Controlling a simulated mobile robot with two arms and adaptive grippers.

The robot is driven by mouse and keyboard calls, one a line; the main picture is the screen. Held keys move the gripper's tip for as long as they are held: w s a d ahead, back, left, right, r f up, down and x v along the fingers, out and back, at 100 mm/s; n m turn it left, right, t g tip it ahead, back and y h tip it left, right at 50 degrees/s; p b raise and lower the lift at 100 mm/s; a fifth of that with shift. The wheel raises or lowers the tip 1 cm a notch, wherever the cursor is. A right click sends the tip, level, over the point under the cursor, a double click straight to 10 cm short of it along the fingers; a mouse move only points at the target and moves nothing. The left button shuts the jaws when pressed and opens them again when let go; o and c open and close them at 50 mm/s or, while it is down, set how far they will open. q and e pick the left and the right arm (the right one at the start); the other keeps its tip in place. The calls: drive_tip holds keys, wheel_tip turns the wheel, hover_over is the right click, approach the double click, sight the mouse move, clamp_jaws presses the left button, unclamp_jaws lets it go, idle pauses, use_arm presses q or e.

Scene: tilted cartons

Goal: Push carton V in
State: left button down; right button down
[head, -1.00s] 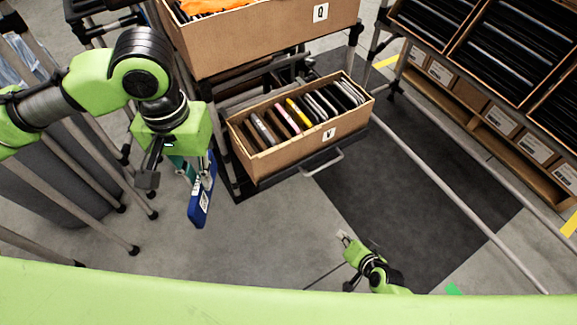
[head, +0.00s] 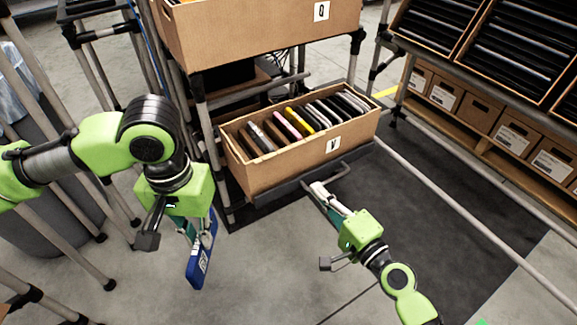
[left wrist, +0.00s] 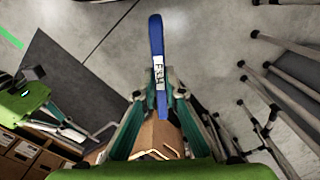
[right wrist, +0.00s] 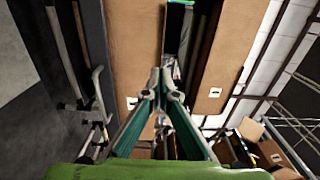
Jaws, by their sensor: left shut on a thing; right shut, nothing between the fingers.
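Carton V (head: 262,176) is an open brown box on a dark pull-out tray (head: 290,188), tilted, with a V label on its front. It holds several upright flat items, including a pink and a yellow one. My right gripper (head: 318,188) is shut and empty, with its tips close to the tray's front edge by the handle (head: 330,180); contact cannot be told. It also shows shut in the right wrist view (right wrist: 165,75). My left gripper (head: 190,230) is shut on a blue flat item (head: 202,262) with a white label, left of the carton; the left wrist view shows this item (left wrist: 156,40) too.
Carton Q (head: 250,45) sits on the rack level above carton V. A rack with dark-filled boxes (head: 510,60) and lower brown cartons (head: 480,113) stands at the right. Rack posts (head: 60,200) stand at the left. The floor (head: 270,270) between my arms is clear.

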sight(282, 150)
use_arm(q)
drive_tip(key=shift+f+b, duration=0.35)
drive_tip(key=shift+f, duration=0.05)
use_arm(e)
drive_tip(key=x, duration=1.4)
drive_tip(key=shift+a, duration=0.15)
